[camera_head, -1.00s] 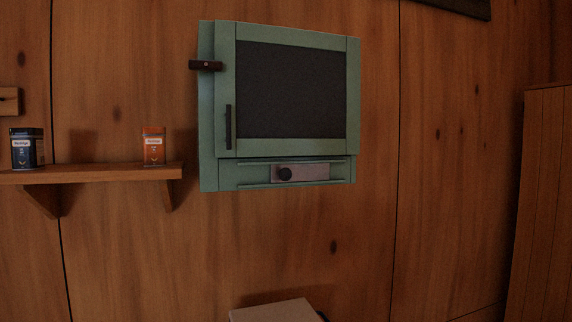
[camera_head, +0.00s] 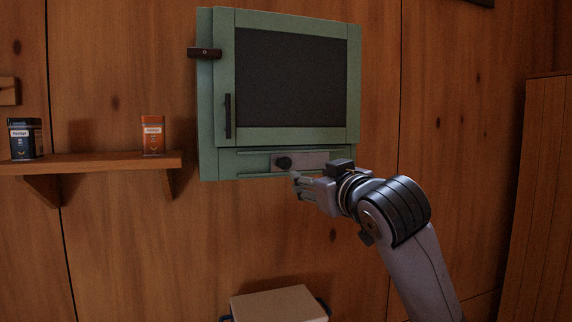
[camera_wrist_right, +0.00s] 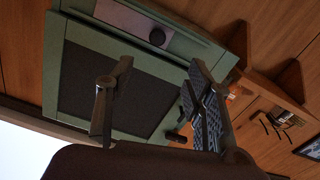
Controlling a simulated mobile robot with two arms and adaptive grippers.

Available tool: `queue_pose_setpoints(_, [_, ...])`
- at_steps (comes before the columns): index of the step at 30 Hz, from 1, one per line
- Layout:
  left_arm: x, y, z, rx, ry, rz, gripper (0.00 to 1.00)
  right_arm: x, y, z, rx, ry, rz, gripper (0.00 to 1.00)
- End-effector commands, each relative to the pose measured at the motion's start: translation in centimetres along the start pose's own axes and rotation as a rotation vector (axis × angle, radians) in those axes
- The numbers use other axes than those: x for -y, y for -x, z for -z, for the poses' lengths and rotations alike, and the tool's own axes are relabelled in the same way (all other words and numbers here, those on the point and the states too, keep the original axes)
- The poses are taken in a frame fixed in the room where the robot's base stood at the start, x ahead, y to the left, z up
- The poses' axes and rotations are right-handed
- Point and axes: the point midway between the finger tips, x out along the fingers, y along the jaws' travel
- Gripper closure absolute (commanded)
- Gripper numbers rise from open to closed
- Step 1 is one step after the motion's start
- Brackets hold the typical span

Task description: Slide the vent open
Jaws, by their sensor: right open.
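The vent is a light sliding plate (camera_head: 312,161) with a round dark knob (camera_head: 284,163) near its left end. It sits in a rail slot along the bottom of a green wall cabinet (camera_head: 226,70) with a dark door panel. My right gripper (camera_head: 297,187) is in front of the cabinet's lower edge, just below and right of the knob, and looks apart from it. In the right wrist view the gripper (camera_wrist_right: 160,95) is open and empty, and the plate (camera_wrist_right: 130,18) and knob (camera_wrist_right: 157,37) show at the top. My left gripper is not in view.
A wooden shelf (camera_head: 95,162) left of the cabinet holds a dark tin (camera_head: 26,140) and an orange tin (camera_head: 153,135). A dark latch (camera_head: 204,53) and door handle (camera_head: 228,116) stick out from the cabinet. A light box-like object (camera_head: 278,303) stands below.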

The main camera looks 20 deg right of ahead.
Motion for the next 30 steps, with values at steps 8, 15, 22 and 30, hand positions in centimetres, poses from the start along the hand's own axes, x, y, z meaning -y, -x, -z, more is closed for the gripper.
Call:
queue_pose_setpoints(8, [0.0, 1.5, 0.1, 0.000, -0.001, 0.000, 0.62, -0.3, -2.5, 1.1, -0.007, -0.002, -0.003, 0.52])
queue_pose_setpoints(15, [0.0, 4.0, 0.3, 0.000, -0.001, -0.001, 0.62, -0.4, -7.7, 1.4, -0.007, -0.003, -0.003, 0.52])
queue_pose_setpoints(22, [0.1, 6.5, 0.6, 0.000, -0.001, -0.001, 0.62, -0.4, -12.6, 1.4, -0.007, -0.002, -0.003, 0.52])
queue_pose_setpoints(30, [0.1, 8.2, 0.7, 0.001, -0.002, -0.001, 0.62, -0.3, -16.4, 1.2, -0.010, -0.001, -0.004, 0.52])
